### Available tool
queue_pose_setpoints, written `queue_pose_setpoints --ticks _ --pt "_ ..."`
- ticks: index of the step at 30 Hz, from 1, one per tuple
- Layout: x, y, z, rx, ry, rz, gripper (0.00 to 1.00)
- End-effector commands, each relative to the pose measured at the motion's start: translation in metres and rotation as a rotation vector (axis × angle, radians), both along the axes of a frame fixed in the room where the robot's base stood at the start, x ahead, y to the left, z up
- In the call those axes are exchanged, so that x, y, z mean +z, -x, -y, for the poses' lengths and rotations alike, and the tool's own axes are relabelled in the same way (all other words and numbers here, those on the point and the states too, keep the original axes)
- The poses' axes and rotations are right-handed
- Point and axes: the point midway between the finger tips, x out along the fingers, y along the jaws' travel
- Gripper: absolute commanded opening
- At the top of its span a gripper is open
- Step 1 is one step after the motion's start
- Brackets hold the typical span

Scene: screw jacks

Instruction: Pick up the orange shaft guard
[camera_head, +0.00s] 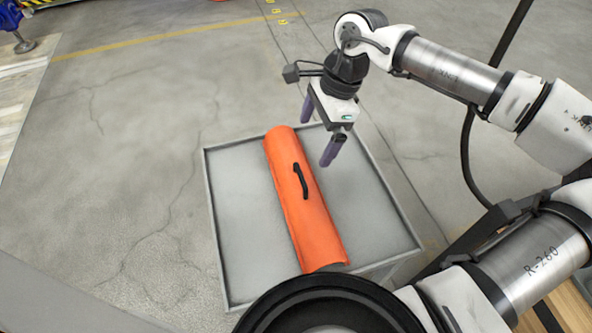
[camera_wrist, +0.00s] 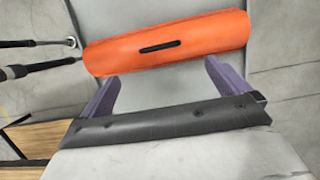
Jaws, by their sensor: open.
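The orange shaft guard (camera_head: 307,222) is a long half-round cover with a black handle (camera_head: 300,181) on top. It lies lengthwise on a grey tray-topped stand (camera_head: 235,232) in the head view. In the wrist view the guard (camera_wrist: 205,40) lies across the upper middle, with its handle (camera_wrist: 160,46) seen from above. My gripper (camera_head: 317,135) has purple fingers. It is above the far right part of the stand, right of the guard's far end, pointing down. In the wrist view the fingers (camera_wrist: 160,82) are wide apart with nothing between them. The guard is beyond the fingertips.
The stand has a low raised rim. Bare cracked concrete floor (camera_head: 120,180) is open to the left. A pale pallet-like surface (camera_head: 15,95) and a blue object (camera_head: 10,18) are at the far left. My arm fills the right side.

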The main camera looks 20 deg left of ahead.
Motion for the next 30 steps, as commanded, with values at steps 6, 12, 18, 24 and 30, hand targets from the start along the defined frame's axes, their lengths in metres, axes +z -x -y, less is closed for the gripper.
queue_pose_setpoints --ticks 6,12,18,24,30 --pt "-0.025 0.002 0.003 -0.003 0.021 0.002 1.00" --pt "-0.062 0.008 -0.007 -0.004 0.017 0.000 1.00" --pt "-0.082 0.011 -0.012 -0.003 0.016 0.003 1.00" --pt "-0.099 0.014 -0.016 -0.004 0.015 0.000 1.00" --pt "-0.128 0.018 -0.021 -0.005 0.016 0.000 1.00"
